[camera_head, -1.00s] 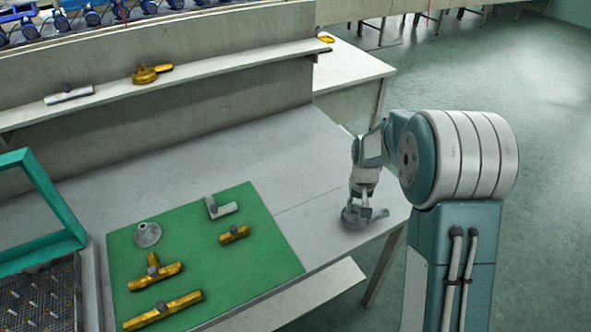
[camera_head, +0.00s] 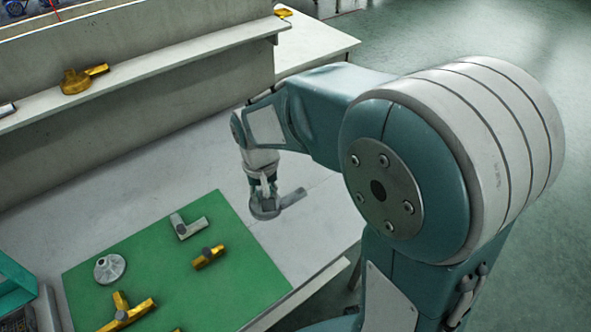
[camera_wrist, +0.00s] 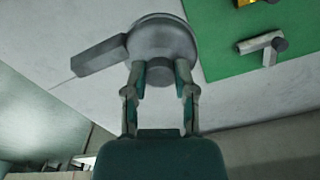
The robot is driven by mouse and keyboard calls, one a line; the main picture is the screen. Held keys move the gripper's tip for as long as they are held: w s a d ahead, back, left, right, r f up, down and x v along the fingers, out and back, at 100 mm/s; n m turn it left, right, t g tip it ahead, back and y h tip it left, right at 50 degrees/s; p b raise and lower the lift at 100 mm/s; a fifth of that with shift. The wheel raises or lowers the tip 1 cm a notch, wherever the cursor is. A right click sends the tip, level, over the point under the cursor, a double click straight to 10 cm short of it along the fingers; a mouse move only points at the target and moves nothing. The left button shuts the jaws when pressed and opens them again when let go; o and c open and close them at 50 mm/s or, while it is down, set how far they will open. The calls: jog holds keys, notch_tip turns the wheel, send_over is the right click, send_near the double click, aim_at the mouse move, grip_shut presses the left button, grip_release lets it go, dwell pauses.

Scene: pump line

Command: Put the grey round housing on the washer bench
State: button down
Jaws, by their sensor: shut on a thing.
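The grey round housing (camera_head: 266,209) is a flat round body with a straight outlet arm pointing right in the head view. It hangs from my gripper (camera_head: 262,186) over the grey bench top, just right of the green mat. In the wrist view the housing (camera_wrist: 159,36) shows a round knob at its near side, and my gripper (camera_wrist: 160,76) is shut on that knob, one finger on each side. Whether the housing touches the bench top (camera_head: 190,165) cannot be told. No label shows which surface is the washer bench.
A shelf (camera_head: 140,92) behind holds a yellow housing (camera_head: 76,81). Another white table (camera_head: 315,45) stands behind right. Open floor lies right.

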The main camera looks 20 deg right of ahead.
aim_at(290, 191)
jog(key=shift+s+a+r, duration=0.15)
jog(key=shift+s+r, duration=0.1)
jog(key=shift+s, duration=0.35)
jog(key=shift+s+a+r, duration=0.1)
jog(key=shift+s+r, duration=0.1)
jog(key=shift+s, duration=0.4)
jog(key=w+d+f, duration=0.2)
jog(key=w+f, duration=0.1)
jog(key=w+d+f, duration=0.3)
jog(key=w, duration=0.1)
jog(key=w+d+f, duration=0.3)
jog(key=shift+w+d+f, duration=0.2)
jog(key=shift+w+f, duration=0.15)
jog(key=shift+f, duration=0.05)
notch_tip(290, 191, down, 3)
jog(key=shift+w+f, duration=0.1)
jog(key=shift+c, duration=2.1)
grip_release()
jog(key=shift+f, duration=0.1)
